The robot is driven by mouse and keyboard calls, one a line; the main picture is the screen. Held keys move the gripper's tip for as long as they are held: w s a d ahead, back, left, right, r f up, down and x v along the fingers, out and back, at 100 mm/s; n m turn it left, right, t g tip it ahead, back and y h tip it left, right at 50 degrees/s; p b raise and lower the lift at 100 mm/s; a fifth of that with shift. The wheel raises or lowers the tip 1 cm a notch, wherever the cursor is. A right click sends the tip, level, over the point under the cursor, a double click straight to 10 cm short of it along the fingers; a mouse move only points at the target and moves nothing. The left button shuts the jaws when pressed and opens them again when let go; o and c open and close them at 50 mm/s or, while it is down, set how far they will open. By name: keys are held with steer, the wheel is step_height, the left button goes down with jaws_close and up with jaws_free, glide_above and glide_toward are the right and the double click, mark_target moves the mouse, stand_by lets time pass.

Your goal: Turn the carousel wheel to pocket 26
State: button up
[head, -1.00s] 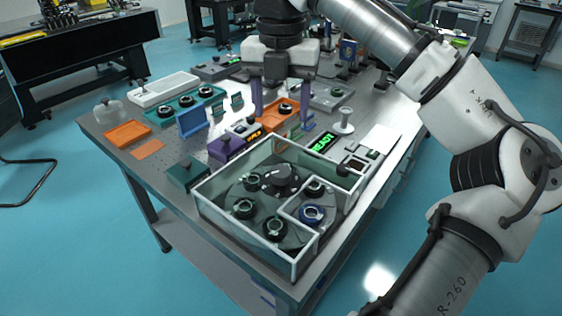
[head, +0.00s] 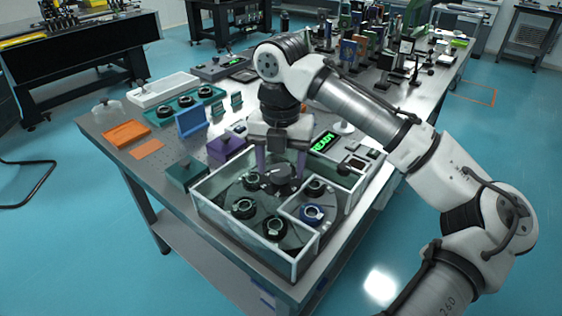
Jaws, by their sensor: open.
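The carousel wheel (head: 232,192) is a dark disc inside a clear-walled, white-rimmed enclosure (head: 299,263) at the table's near corner. Several black ringed parts sit around it, and one blue-ringed part (head: 312,214) is at its right front. A dark central knob (head: 281,176) rises at the wheel's far side. My gripper (head: 281,171) points down with two purple fingers apart, one on each side of the knob as seen from here. I cannot tell whether the fingers touch it. Pocket numbers are too small to read.
A green READY display (head: 324,142) stands behind the enclosure. A purple box (head: 226,146) and a dark green box (head: 186,173) stand to its left. An orange tray (head: 126,133) lies at the left edge. Optics crowd the table's far end.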

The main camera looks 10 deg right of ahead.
steer(key=shift+c, duration=0.5)
jaws_close()
